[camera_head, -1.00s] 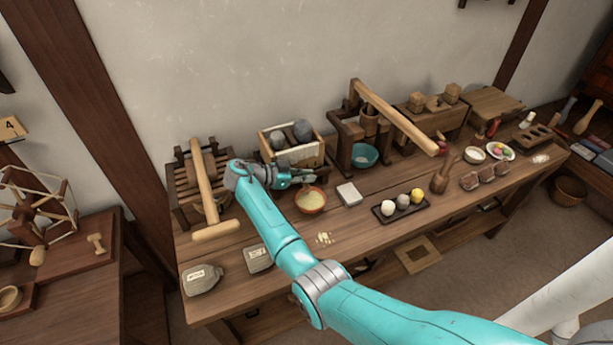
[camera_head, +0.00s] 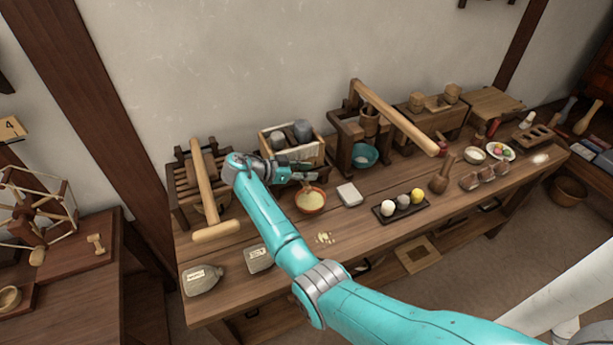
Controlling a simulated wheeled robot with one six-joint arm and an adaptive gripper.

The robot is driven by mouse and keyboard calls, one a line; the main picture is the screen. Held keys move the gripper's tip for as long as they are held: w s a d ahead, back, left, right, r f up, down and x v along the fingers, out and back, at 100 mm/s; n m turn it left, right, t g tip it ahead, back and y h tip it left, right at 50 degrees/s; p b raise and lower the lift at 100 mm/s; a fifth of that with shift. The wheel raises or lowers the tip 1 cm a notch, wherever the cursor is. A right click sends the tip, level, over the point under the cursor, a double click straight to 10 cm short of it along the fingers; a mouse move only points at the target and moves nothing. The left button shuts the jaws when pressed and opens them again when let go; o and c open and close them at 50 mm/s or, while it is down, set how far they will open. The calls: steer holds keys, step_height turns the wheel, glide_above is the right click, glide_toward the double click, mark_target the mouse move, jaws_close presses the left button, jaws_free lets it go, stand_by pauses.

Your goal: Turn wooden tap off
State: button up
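My gripper (camera_head: 300,172) is at the back left of the long table, in front of a pale box and just behind the orange bowl (camera_head: 311,201). Its fingers are small and partly overlap the box front, so I cannot tell whether they are open or shut. I cannot make out a wooden tap clearly. The pale wooden box (camera_head: 314,153) holds grey rounded pieces (camera_head: 302,130), and my gripper and wrist hide its lower front. The orange bowl holds a pale yellowish substance.
A wooden press with a long handle (camera_head: 395,118) stands right of the box, with a teal bowl (camera_head: 364,156) under it. A T-handled tool (camera_head: 205,195) lies left of my wrist. A white block (camera_head: 349,194) and a dark tray (camera_head: 384,217) of balls sit to the right.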

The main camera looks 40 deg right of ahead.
step_height(320, 180, up, 8)
steer(key=shift+f, duration=0.25)
steer(key=shift+f, duration=0.1)
stand_by(0.4)
steer(key=s+d+f+n+t+h, duration=0.1)
steer(key=s+f+n+t+h, duration=0.1)
steer(key=s+f+n+t, duration=0.65)
steer(key=s+a+f+n+t+y, duration=0.2)
steer(key=s+a+n+t+y, duration=0.3)
steer(key=s+a+n, duration=0.3)
steer(key=s+a+f+n+t+y, duration=0.2)
steer(key=s+a+n+t+y, duration=0.35)
steer(key=s+a, duration=0.5)
steer(key=s+a+r+y, duration=0.1)
steer(key=s+a+r, duration=0.2)
steer(key=s, duration=0.4)
steer(key=s+a+r+y, duration=0.2)
steer(key=s+a+r, duration=0.1)
steer(key=s, duration=0.5)
steer(key=s+a+r+y, duration=0.1)
steer(key=s+a+r, duration=0.1)
steer(key=s, duration=0.6)
steer(key=shift+a+r+m, duration=0.3)
steer(key=shift+a+r, duration=0.1)
steer(key=shift+a, duration=0.15)
